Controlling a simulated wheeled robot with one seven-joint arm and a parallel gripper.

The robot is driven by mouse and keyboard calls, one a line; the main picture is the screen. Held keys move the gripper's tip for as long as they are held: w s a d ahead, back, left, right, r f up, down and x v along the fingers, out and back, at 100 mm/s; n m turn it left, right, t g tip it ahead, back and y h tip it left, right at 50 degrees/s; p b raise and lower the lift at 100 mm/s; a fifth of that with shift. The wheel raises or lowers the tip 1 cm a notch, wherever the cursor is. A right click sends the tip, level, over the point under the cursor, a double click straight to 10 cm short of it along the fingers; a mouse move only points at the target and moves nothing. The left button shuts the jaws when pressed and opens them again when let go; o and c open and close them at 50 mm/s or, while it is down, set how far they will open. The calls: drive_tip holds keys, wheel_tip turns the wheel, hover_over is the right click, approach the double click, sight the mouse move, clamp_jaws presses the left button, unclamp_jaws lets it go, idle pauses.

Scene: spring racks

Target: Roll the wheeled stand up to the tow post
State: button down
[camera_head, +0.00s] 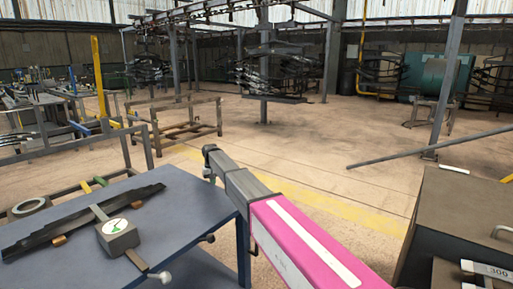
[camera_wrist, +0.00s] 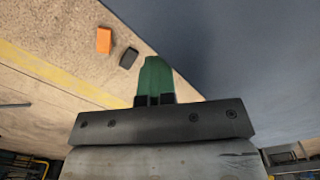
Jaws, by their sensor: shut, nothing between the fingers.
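My gripper (camera_wrist: 155,66) shows in the wrist view as green fingertips pressed together, with nothing between them. They are close to the edge of a blue-grey surface; I cannot tell whether they touch it. In the head view my pink arm reaches forward from the bottom, its dark far end beside the right edge of a blue table (camera_head: 180,215). No wheeled stand can be made out for certain. A low rusty frame (camera_head: 187,127) stands on the floor beyond the table; I see no clear wheels on it. A yellow upright post (camera_head: 99,75) stands at the left; I cannot tell whether it is the tow post.
A dark bar and a gauge box (camera_head: 117,235) lie on the blue table. A dark cabinet (camera_head: 460,215) stands close on the right. An orange block (camera_wrist: 104,40) and a black block (camera_wrist: 128,57) show in the wrist view. The middle floor is mostly open.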

sight(197, 188)
drive_tip(key=shift+s+a, duration=1.05)
drive_tip(key=shift+s, duration=0.3)
drive_tip(key=shift+s+a, duration=1)
drive_tip(key=shift+s, duration=0.35)
drive_tip(key=shift+s+a, duration=1.05)
drive_tip(key=shift+s, duration=0.3)
drive_tip(key=shift+w+d+r, duration=0.2)
drive_tip(key=shift+w+r, duration=0.1)
drive_tip(key=shift+r, duration=1.05)
drive_tip(key=shift+w+d+r, duration=0.25)
drive_tip(key=shift+w+r, duration=0.05)
drive_tip(key=shift+r, duration=1)
drive_tip(key=shift+w+d+r, duration=0.2)
drive_tip(key=shift+w+r, duration=0.1)
drive_tip(key=shift+r, duration=1.05)
